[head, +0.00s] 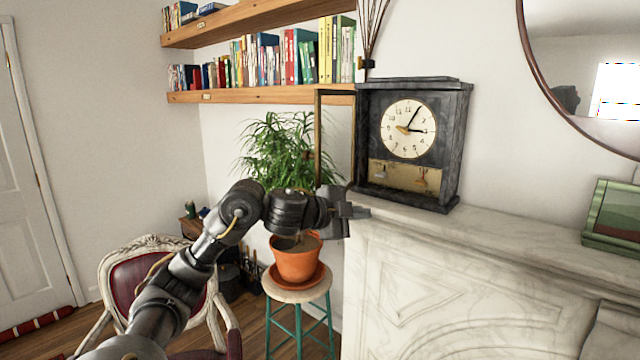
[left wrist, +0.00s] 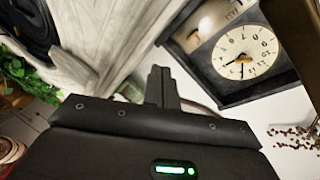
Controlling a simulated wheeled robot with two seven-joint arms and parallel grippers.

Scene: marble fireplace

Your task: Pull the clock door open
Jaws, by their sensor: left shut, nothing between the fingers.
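The dark clock (head: 455,145) stands on the mantel with its white dial facing out. Its framed glass door (head: 319,140) stands swung open to the left of the case, and the dial and the brass pendulum compartment are uncovered. My left gripper (head: 358,211) is just below and in front of the clock's lower left corner, apart from the door. In the left wrist view the shut, empty fingers (left wrist: 161,86) point toward the clock (left wrist: 240,55), which appears turned nearly upside down. A brown panel at that view's upper right may be the door. My right gripper is not in view.
The marble mantel (head: 500,236) runs right from under the clock to a green framed box (head: 612,215). Bookshelves (head: 260,97) are behind, and a chair (head: 150,265) is at lower left.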

